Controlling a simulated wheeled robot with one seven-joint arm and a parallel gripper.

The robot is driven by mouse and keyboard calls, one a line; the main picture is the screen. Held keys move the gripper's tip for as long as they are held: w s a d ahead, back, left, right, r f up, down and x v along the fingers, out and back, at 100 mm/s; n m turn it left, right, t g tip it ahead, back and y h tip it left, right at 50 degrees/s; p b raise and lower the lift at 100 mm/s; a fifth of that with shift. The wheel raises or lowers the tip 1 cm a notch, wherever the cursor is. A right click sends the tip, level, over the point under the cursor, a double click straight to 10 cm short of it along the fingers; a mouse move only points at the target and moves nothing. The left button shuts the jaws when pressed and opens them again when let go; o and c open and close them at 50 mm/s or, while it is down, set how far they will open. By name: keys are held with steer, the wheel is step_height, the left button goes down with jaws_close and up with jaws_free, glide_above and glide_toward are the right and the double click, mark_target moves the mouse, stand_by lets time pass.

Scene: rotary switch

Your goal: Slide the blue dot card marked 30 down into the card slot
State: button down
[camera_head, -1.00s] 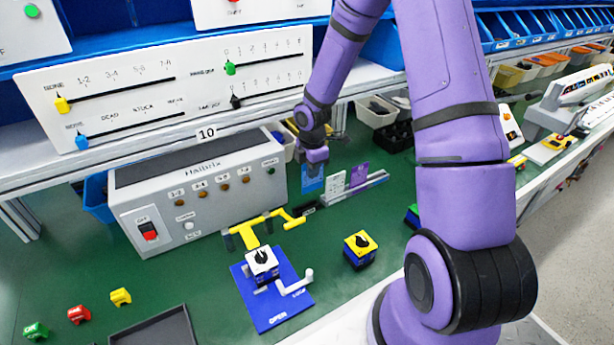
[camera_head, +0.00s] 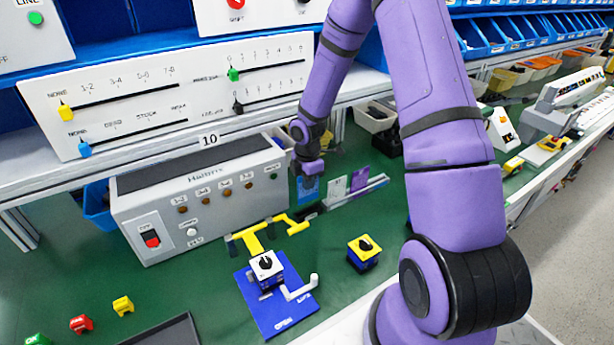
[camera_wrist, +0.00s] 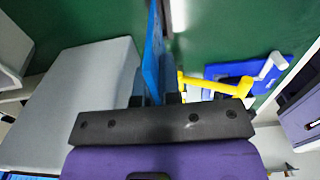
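The blue card (camera_head: 308,188) hangs below my gripper (camera_head: 308,172), to the left of the white and purple cards. In the wrist view the card (camera_wrist: 152,50) stands nearly edge-on between the two fingers of my gripper (camera_wrist: 155,92), which is shut on it. Its 30 marking cannot be read. The grey card rack (camera_head: 360,194) holds a white card (camera_head: 336,189) and a purple card (camera_head: 360,180). A small black piece (camera_head: 311,211) lies at its left end, close to the blue card's lower edge. Whether the card touches a slot cannot be told.
A grey control box (camera_head: 210,215) stands close left of my gripper. A yellow handle (camera_head: 262,232) lies in front of the rack. Shelving stands behind.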

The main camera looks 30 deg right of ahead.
steer(key=shift+f, duration=1.5)
steer(key=shift+f, duration=1.85)
stand_by(0.5)
steer(key=c, duration=1.2)
jaws_free()
steer(key=shift+c, duration=0.2)
step_height(320, 180, up, 11)
steer(key=shift+f, duration=0.1)
step_height(320, 180, up, 8)
steer(key=f, duration=0.1)
glide_above(307, 198)
steer(key=shift+w+d+r, duration=0.15)
steer(key=shift+d+r, duration=0.05)
steer(key=shift+r, duration=0.8)
